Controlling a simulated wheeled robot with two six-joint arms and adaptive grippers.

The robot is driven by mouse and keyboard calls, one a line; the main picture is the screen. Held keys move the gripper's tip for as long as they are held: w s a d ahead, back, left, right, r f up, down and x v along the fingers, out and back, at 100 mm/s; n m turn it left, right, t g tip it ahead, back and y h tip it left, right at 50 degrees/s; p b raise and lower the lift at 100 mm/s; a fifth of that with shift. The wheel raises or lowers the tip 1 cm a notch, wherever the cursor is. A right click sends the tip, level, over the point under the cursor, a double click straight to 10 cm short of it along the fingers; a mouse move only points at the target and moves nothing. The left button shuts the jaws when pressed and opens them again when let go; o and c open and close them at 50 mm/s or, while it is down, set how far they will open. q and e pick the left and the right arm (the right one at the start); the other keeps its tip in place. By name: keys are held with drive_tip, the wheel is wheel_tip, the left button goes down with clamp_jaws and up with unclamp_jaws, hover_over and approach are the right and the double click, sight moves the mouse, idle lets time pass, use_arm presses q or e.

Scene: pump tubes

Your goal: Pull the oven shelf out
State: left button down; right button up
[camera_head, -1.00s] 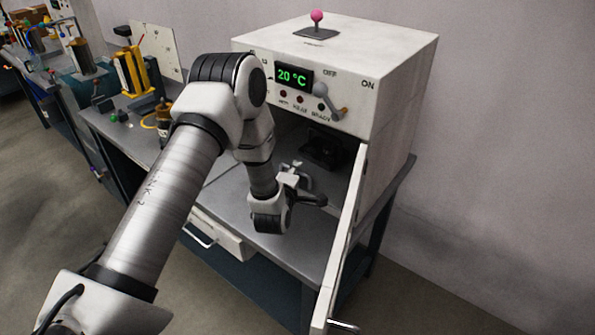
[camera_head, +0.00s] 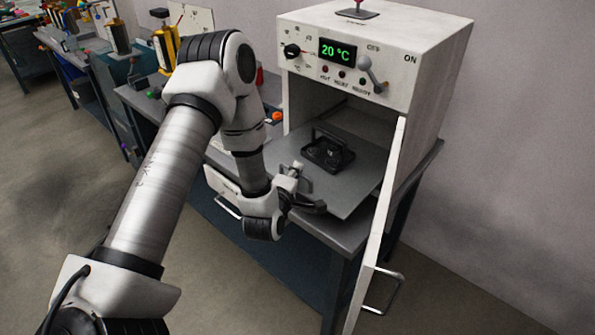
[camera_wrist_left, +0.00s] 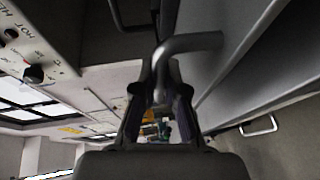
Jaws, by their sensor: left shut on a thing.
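The white oven (camera_head: 425,50) stands open on a bench, with its door (camera_head: 378,235) swung out on the right. The flat grey oven shelf (camera_head: 362,180) sticks partly out of the oven opening. A black fixture with a raised handle (camera_head: 328,152) sits on it. My left gripper (camera_head: 303,187) is at the shelf's front edge. In the left wrist view its fingers (camera_wrist_left: 160,92) are closed around a bent grey bar handle (camera_wrist_left: 188,43). In the head view the arm and gripper mostly hide this handle. My right gripper is not in view.
The oven display (camera_head: 338,51) reads 20 °C, and a lever (camera_head: 371,74) sits beside it. Tools and coloured parts stand on benches at the left. The floor in front is clear.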

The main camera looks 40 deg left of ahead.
use_arm(q)
drive_tip(key=c, duration=1.2)
unclamp_jaws()
drive_tip(key=v, duration=0.7)
drive_tip(key=shift+s, duration=0.25)
drive_tip(key=shift+d, duration=0.1)
drive_tip(key=s+d+f+m+g+h, duration=0.2)
drive_tip(key=s+d+f+m, duration=0.15)
drive_tip(key=f, duration=0.35)
drive_tip(key=s+d+f+m+g+h, duration=0.2)
drive_tip(key=d+f+g, duration=0.15)
drive_tip(key=f, duration=0.25)
drive_tip(key=s+d+f+m+g, duration=0.2)
drive_tip(key=s+f+m+g, duration=0.3)
drive_tip(key=s+m, duration=0.2)
drive_tip(key=s+d+f+m+g+h, duration=0.1)
drive_tip(key=s+d+f+m+g, duration=0.2)
drive_tip(key=s+m, duration=0.4)
drive_tip(key=s+f+g, duration=0.1)
drive_tip(key=s+f, duration=0.1)
drive_tip(key=s, duration=0.2)
drive_tip(key=shift+s+f+m+g, duration=0.2)
drive_tip(key=shift+s+m+g, duration=0.1)
drive_tip(key=shift+m+g, duration=0.05)
